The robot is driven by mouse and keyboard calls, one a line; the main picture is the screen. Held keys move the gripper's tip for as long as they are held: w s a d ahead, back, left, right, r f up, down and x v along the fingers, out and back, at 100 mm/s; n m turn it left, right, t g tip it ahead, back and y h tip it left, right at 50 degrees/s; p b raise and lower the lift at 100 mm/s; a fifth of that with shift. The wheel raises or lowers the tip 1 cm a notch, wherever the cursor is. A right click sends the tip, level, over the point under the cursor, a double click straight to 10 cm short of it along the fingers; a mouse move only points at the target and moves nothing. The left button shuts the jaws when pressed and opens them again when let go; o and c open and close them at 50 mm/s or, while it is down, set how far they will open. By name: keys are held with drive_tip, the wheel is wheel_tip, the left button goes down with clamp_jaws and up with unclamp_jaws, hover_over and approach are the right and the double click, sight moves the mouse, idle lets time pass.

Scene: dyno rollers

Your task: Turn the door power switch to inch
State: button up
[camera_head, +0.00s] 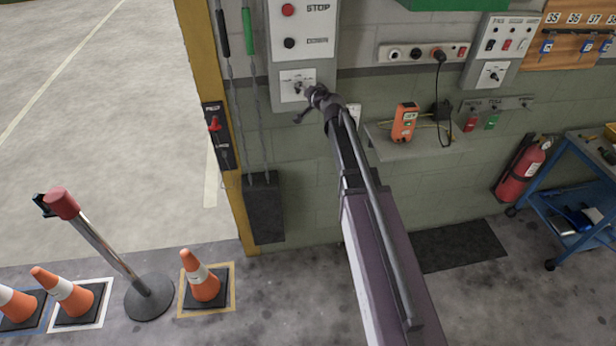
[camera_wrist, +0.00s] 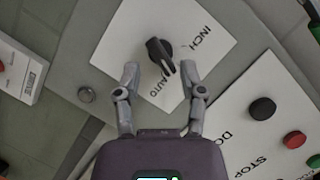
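The door power switch (camera_wrist: 160,50) is a black rotary knob on a white plate marked INCH and AUTO. In the wrist view its long handle slants toward the AUTO side, away from the INCH word. In the head view the knob (camera_head: 298,87) sits on the lower part of the grey control panel. My gripper (camera_wrist: 162,78) is open, with one finger on each side of the knob's lower end. I cannot tell whether either finger touches it. In the head view my gripper (camera_head: 307,105) is just below and right of the knob, covering part of the plate.
A red STOP button (camera_head: 288,10) and a black DOWN button (camera_head: 289,43) sit above the switch. A shelf (camera_head: 420,148) with an orange device (camera_head: 403,122) is to the right. A lever box (camera_head: 217,135) is on the yellow post at left.

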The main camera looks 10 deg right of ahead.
drive_tip(key=p+v, duration=0.3)
drive_tip(key=v, duration=0.8)
drive_tip(key=s+a+f+n+g+b, duration=0.3)
drive_tip(key=s+f+g+b, duration=0.1)
drive_tip(key=f, duration=0.6)
drive_tip(key=s+a+f+n+g+b, duration=0.2)
drive_tip(key=s+a+f+g+b, duration=0.1)
drive_tip(key=s+f+b, duration=0.4)
wheel_tip(320, 180, down, 3)
drive_tip(key=shift+s+n+g, duration=0.4)
drive_tip(key=shift+s+g, duration=0.2)
drive_tip(key=shift+s, duration=0.2)
drive_tip(key=s+d+f+g+h, duration=0.2)
drive_tip(key=s+g, duration=0.1)
drive_tip(key=s, duration=0.4)
drive_tip(key=s+d+f+n+g+h, duration=0.1)
drive_tip(key=s+d+f+g+h, duration=0.1)
drive_tip(key=s, duration=0.5)
drive_tip(key=shift+f+g, duration=0.15)
drive_tip(key=shift+g, duration=0.55)
drive_tip(key=shift+s, duration=0.1)
